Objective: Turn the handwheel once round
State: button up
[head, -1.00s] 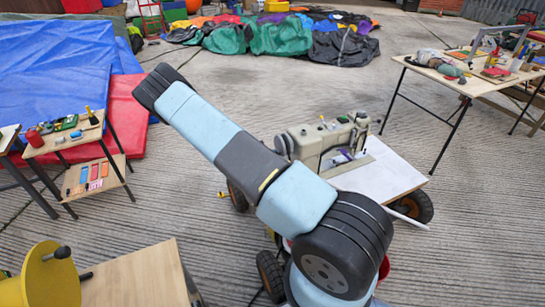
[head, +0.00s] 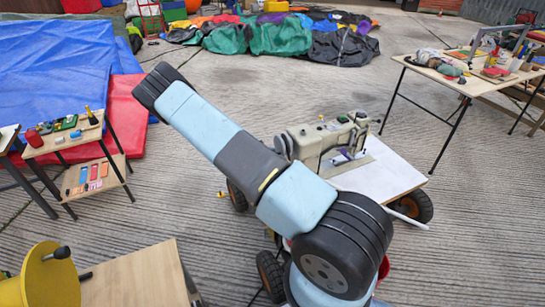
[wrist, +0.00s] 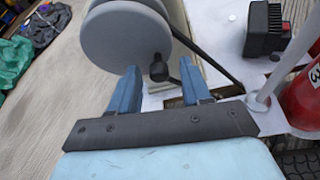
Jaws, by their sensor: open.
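The sewing machine (head: 325,140) stands on a white-topped wheeled cart in the head view. Its handwheel (head: 283,146) is at the machine's left end, partly hidden by my arm. In the wrist view the handwheel (wrist: 122,40) is a large grey disc at the upper middle. A dark crank knob (wrist: 158,69) shows at its lower right. My gripper (wrist: 159,72) is open, its two blue fingers on either side of the knob in the picture. I cannot tell whether either finger touches it. The head view does not show my gripper; my arm blocks that area.
The cart top (head: 378,172) has bare room right of the machine. A red cylinder (wrist: 303,98) and a pale rod (wrist: 285,65) stand close right of my gripper. A black block-like item (wrist: 265,28) is beyond them. A tool table (head: 480,80) stands at right.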

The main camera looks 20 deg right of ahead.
jog(key=v, duration=1.3)
jog(key=shift+a, duration=0.35)
